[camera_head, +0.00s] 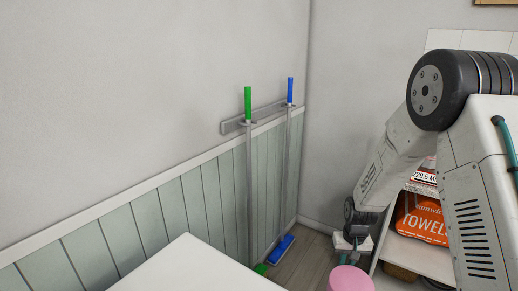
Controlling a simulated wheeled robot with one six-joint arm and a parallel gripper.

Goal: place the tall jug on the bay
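My gripper (352,245) is low in the view, right of centre, at the end of my bent arm, and points down. Its fingers are too small and hidden to tell whether they are open or shut. A pink round-topped thing (350,279) is just below it, cut off by the bottom edge. I cannot tell whether this is the tall jug, or whether the gripper touches it. No bay can be made out for certain.
A white surface (195,266) fills the bottom left. A green-handled mop (249,170) and a blue-handled mop (285,170) hang on a wall rack. At right, behind my arm, a white shelf (412,260) holds an orange towel pack (422,220).

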